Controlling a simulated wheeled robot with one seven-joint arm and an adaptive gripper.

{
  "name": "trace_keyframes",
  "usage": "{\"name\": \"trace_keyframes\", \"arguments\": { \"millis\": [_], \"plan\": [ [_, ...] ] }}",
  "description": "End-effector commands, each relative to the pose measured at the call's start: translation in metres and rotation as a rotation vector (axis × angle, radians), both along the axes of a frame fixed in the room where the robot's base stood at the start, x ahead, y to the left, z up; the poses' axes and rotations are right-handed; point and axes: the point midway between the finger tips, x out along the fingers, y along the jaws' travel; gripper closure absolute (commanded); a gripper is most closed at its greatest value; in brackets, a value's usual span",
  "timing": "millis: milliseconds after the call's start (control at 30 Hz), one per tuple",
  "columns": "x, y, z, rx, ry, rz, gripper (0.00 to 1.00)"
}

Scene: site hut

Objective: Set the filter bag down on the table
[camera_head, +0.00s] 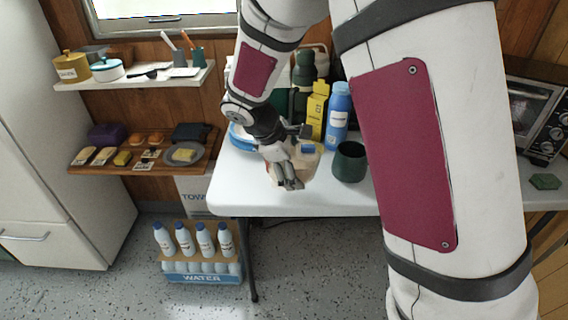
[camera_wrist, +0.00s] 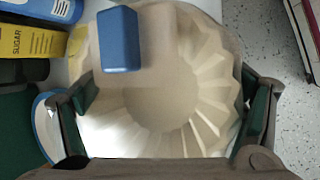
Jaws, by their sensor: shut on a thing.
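The filter bag is a cream, fluted, rounded pack with a blue block on its top; it fills the middle of the wrist view (camera_wrist: 160,100). In the head view the filter bag (camera_head: 312,160) is partly hidden behind my gripper (camera_head: 291,182), over the left part of the white table (camera_head: 245,198). My gripper's fingers (camera_wrist: 170,115) stand on both sides of the bag in the wrist view, shut on it. I cannot tell whether the bag touches the table top.
A dark green cup (camera_head: 349,164) stands just right of the bag. A blue-rimmed plate (camera_head: 240,138) lies to the left. The table's front left corner is clear.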

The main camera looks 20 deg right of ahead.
Motion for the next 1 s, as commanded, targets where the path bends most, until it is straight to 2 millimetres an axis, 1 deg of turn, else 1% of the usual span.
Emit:
{"name": "trace_keyframes", "arguments": {
  "millis": [33, 100, 200, 367, 467, 600, 700, 1000],
  "plan": [
    [0.012, 0.003, -0.003, 0.001, -0.001, -0.001, 0.42],
    [0.025, 0.005, -0.003, 0.0, 0.0, -0.001, 0.42],
    [0.037, 0.008, -0.004, 0.001, -0.001, 0.0, 0.42],
    [0.045, 0.01, -0.005, 0.0, 0.001, -0.001, 0.42],
    [0.054, 0.011, -0.005, 0.0, -0.001, -0.001, 0.42],
    [0.052, 0.011, -0.029, 0.0, 0.003, 0.001, 0.42],
    [0.052, 0.011, -0.04, -0.001, 0.002, 0.001, 0.42],
    [0.052, 0.011, -0.041, 0.0, 0.0, 0.0, 0.42]
  ]
}}
